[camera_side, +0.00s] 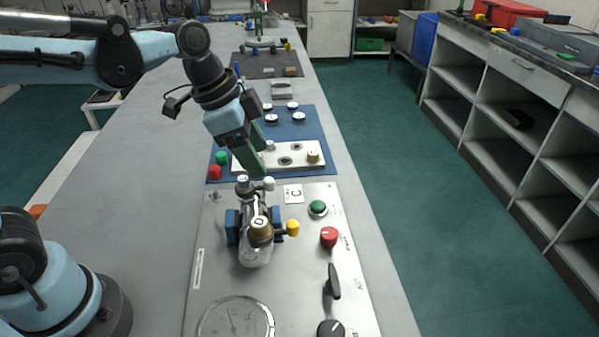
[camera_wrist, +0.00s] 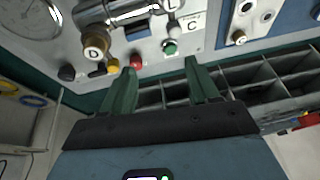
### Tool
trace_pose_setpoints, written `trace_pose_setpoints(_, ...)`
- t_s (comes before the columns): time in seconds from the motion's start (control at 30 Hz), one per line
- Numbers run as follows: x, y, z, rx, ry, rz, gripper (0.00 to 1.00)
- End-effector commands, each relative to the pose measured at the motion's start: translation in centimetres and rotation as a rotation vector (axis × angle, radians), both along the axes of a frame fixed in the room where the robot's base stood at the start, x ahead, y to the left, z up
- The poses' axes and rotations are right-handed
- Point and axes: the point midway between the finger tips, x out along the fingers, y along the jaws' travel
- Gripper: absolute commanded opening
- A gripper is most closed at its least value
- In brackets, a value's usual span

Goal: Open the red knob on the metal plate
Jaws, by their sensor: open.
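The red knob (camera_side: 328,237) sits on the right side of the metal plate (camera_side: 300,275), below a green button (camera_side: 318,208) and above a black lever (camera_side: 333,282). In the wrist view the red knob (camera_wrist: 136,62) shows just beyond the tip of the left finger, partly overlapped by it. My gripper (camera_side: 256,165) has green fingers and is open and empty. In the side view it hangs over the far edge of the plate, up and left of the red knob. In the wrist view my gripper (camera_wrist: 160,66) has its fingers spread wide, apart from the knob.
A black knob (camera_side: 331,328) and a gauge (camera_side: 235,318) are nearer. Behind, a blue mat (camera_side: 312,125) holds a pale block (camera_side: 300,160) and another red knob (camera_side: 215,172).

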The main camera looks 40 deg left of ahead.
Motion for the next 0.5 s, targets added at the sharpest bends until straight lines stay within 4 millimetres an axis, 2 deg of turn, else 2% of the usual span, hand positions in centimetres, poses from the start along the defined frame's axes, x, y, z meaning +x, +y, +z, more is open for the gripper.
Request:
trace_pose_setpoints(0.1,1.7,-2.4,-0.1,0.007,0.038,-0.246,0.60)
trace_pose_setpoints(0.3,3.8,-6.0,-1.0,-0.014,0.067,-0.645,0.60)
trace_pose_setpoints(0.5,4.7,-8.1,-1.8,-0.046,0.067,-0.887,0.60)
